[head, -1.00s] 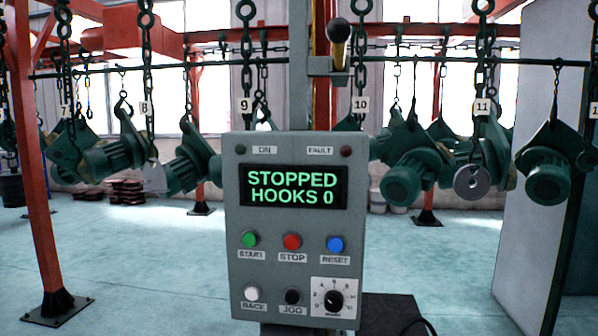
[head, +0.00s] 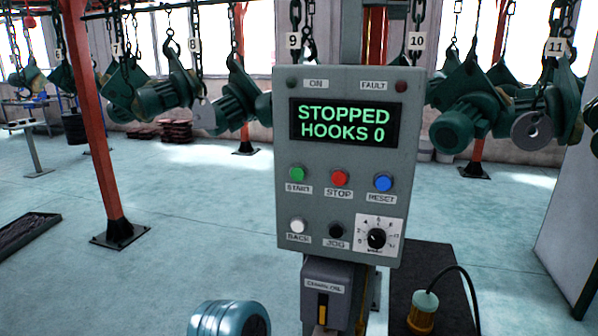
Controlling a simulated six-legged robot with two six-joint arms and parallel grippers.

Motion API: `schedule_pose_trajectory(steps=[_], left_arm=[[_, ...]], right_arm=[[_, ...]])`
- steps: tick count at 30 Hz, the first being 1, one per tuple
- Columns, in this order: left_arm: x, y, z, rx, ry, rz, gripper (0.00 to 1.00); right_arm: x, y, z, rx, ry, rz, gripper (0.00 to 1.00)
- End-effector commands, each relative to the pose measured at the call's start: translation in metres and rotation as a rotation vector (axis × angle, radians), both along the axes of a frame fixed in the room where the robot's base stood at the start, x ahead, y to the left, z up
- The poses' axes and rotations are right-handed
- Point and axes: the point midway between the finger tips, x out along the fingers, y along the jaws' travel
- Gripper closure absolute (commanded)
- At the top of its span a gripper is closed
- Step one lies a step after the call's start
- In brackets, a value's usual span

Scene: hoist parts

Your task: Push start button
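The green start button (head: 297,174) sits at the left of the upper button row on the grey control panel (head: 290,220), above a START label. The red stop button (head: 339,178) and blue reset button (head: 383,183) are to its right. The display (head: 347,122) reads STOPPED, HOOKS 0. A rounded blue-grey metallic part (head: 229,318), possibly part of my arm, shows at the bottom edge, below and left of the panel. No gripper fingers show in the head view.
A white button (head: 297,226), black button (head: 336,230) and dial (head: 377,238) form the lower row. A grey box with a yellow handle (head: 323,306) is below the panel. Green hoists (head: 240,105) hang behind. Open floor (head: 190,220) lies left of the panel.

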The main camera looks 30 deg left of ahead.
Motion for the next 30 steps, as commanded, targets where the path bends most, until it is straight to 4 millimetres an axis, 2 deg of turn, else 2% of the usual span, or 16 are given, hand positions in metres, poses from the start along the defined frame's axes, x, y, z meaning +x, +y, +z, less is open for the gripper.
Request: schedule_pose_trajectory(steps=[12, 14, 18, 19, 30], left_arm=[[0.0000, 0.0000, 0.0000, 0.000, 0.000, 0.000, 0.32], [0.0000, 0.0000, 0.0000, 0.000, 0.000, 0.000, 0.49], [0.0000, 0.0000, 0.0000, 0.000, 0.000, 0.000, 0.94], [0.0000, 0.0000, 0.0000, 0.000, 0.000, 0.000, 1.00], [0.0000, 0.0000, 0.0000, 0.000, 0.000, 0.000, 1.00]], right_arm=[[0.0000, 0.0000, 0.0000, 0.000, 0.000, 0.000, 1.00], [0.0000, 0.0000, 0.0000, 0.000, 0.000, 0.000, 1.00], [0.0000, 0.0000, 0.0000, 0.000, 0.000, 0.000, 1.00], [0.0000, 0.0000, 0.0000, 0.000, 0.000, 0.000, 1.00], [0.0000, 0.0000, 0.0000, 0.000, 0.000, 0.000, 1.00]])
